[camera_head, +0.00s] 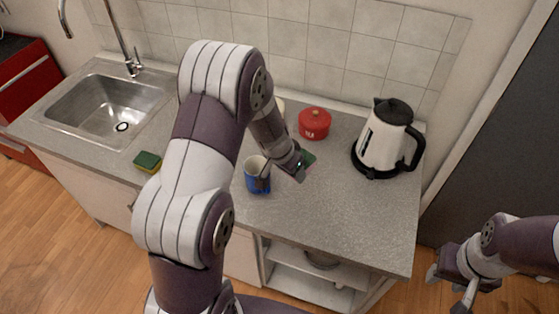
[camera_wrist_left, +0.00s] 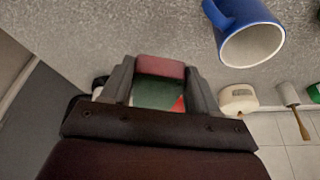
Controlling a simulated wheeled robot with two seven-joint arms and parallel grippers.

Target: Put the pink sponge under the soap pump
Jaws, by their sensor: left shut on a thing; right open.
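The pink sponge, with a green side, is held in my left gripper (camera_wrist_left: 161,82). In the left wrist view its pink part (camera_wrist_left: 160,67) and green face (camera_wrist_left: 157,95) show between the two fingers. In the head view a small green and pink edge of the sponge (camera_head: 308,158) shows beside my left gripper (camera_head: 298,169), over the middle of the counter. I cannot make out the soap pump in either view; my left arm covers part of the counter. My right gripper (camera_head: 450,287) is open and empty, right of the counter.
A blue mug (camera_head: 256,181) stands just left of my left gripper. A red lidded pot (camera_head: 314,124) and a kettle (camera_head: 384,140) stand behind and right. A green and yellow sponge (camera_head: 147,162) lies near the sink (camera_head: 107,112). The counter's front right (camera_head: 355,225) is clear.

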